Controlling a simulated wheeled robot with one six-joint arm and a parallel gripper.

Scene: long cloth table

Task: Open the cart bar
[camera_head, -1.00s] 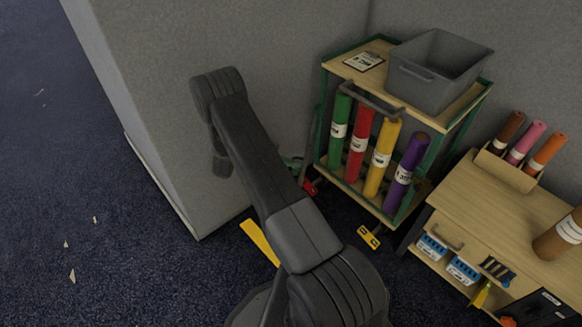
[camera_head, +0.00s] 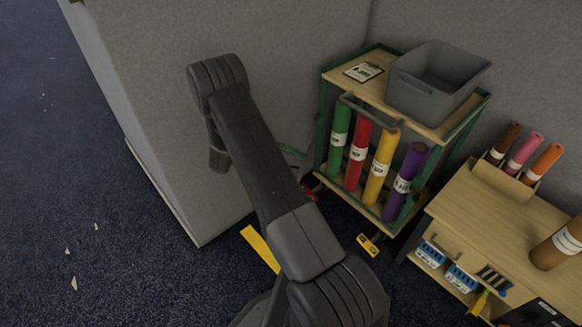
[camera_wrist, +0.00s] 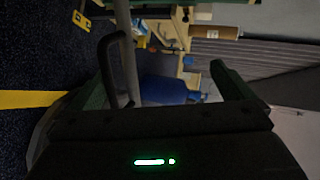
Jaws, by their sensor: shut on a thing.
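The green-framed cart stands by the grey wall in the head view. A dark grey bar (camera_head: 370,111), which I take as the cart bar, crosses its front near the top, before several coloured rolls (camera_head: 376,165). My arm hides most of my gripper there; a thin green part shows beside the cart's left side. In the wrist view my gripper (camera_wrist: 165,78) has one finger at each side. A pale grey bar (camera_wrist: 125,45) with a dark bent handle (camera_wrist: 106,60) runs down between them, nearer the left finger. The gripper is shut on it, though the contact is dark and partly hidden.
A grey bin (camera_head: 436,80) sits on the cart top. A wooden bench (camera_head: 500,235) with rolls and blue baskets stands close at the right. A grey partition (camera_head: 150,120) borders the left. Open blue carpet (camera_head: 70,240) lies beyond it. A yellow floor strip (camera_head: 260,249) lies near my base.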

